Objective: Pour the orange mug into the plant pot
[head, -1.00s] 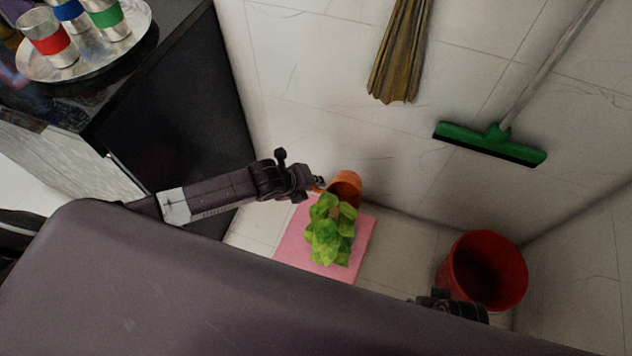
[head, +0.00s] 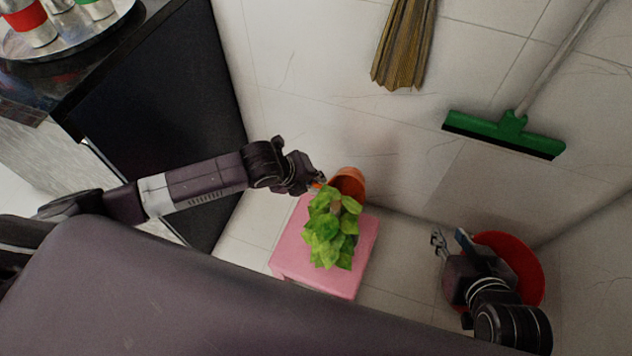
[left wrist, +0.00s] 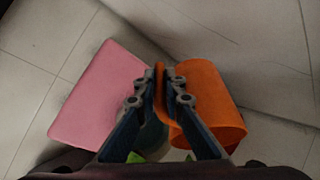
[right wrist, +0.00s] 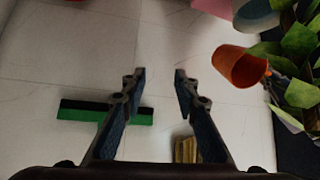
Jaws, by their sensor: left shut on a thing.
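The orange mug (head: 348,181) is beside the leafy green plant (head: 330,230), at its far side in the head view. My left gripper (head: 318,180) is shut on the mug's handle; the left wrist view shows the handle between the fingers and the mug (left wrist: 207,100) tilted on its side. The plant stands over a pink stool (head: 290,250). Its pot is mostly hidden by leaves in the head view; a pale pot part (right wrist: 257,14) shows in the right wrist view. My right gripper (head: 450,240) is open and empty, above the red bucket.
A red bucket (head: 530,265) stands on the floor at the right. A green squeegee (head: 505,133) and a straw broom (head: 405,45) lean at the wall. A dark cabinet (head: 165,110) with a tray of cups (head: 65,35) is at the left.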

